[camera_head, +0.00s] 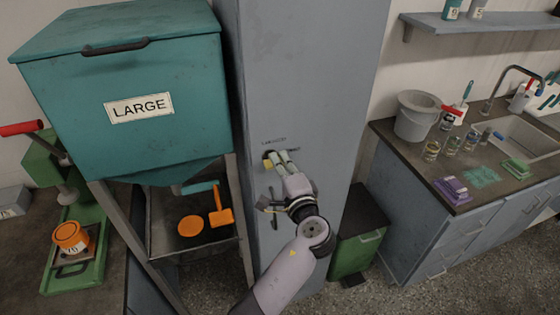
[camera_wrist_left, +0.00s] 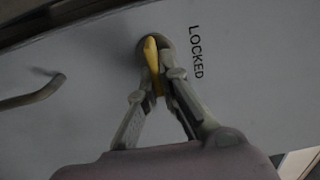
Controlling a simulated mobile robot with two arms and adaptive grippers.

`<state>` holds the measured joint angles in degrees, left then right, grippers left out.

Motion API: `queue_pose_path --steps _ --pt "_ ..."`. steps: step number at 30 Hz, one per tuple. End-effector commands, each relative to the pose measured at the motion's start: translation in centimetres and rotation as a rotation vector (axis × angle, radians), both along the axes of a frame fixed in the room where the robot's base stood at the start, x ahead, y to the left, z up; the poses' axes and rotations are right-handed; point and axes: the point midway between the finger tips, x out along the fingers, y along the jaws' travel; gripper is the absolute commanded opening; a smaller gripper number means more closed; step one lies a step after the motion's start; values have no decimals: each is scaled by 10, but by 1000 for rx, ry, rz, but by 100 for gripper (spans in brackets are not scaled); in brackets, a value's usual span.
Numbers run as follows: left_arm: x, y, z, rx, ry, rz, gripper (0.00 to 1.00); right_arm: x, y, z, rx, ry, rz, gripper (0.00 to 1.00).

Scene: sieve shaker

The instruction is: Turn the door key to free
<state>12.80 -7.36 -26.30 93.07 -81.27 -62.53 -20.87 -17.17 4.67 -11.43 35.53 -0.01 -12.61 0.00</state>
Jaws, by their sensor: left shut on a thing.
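The door key is yellow and sits in a round lock on the tall grey cabinet door; it shows in the left wrist view (camera_wrist_left: 151,52) and as a small yellow spot in the head view (camera_head: 268,163). The word LOCKED is printed beside the lock in the left wrist view; any other lettering there is too small or hidden. My left gripper (camera_head: 277,160) is at the lock, and in the left wrist view its fingers (camera_wrist_left: 158,82) are closed around the key. My right gripper is not in view.
A grey door handle (camera_wrist_left: 35,92) stands out near the lock. A teal hopper marked LARGE (camera_head: 140,105) is on the left. A green bin (camera_head: 355,240) stands right of the cabinet (camera_head: 310,80). A counter with a sink (camera_head: 525,130) is further right.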

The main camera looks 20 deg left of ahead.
Motion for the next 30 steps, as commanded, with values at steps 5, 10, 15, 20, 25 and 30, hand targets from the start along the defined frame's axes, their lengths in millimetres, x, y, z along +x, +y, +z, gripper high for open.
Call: queue_pose_path --steps 5,10,15,20,25,30 --pt "0 -1 0 4 1 -4 0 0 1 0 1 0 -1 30" --pt "0 -1 0 2 2 -4 6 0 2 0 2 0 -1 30" --pt "0 -1 0 2 2 -2 17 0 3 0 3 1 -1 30" --pt "0 0 -1 2 1 -1 26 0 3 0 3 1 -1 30" --pt "0 0 -1 1 2 -1 26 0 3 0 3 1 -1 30" --pt "0 0 -1 1 2 0 26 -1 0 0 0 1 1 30"
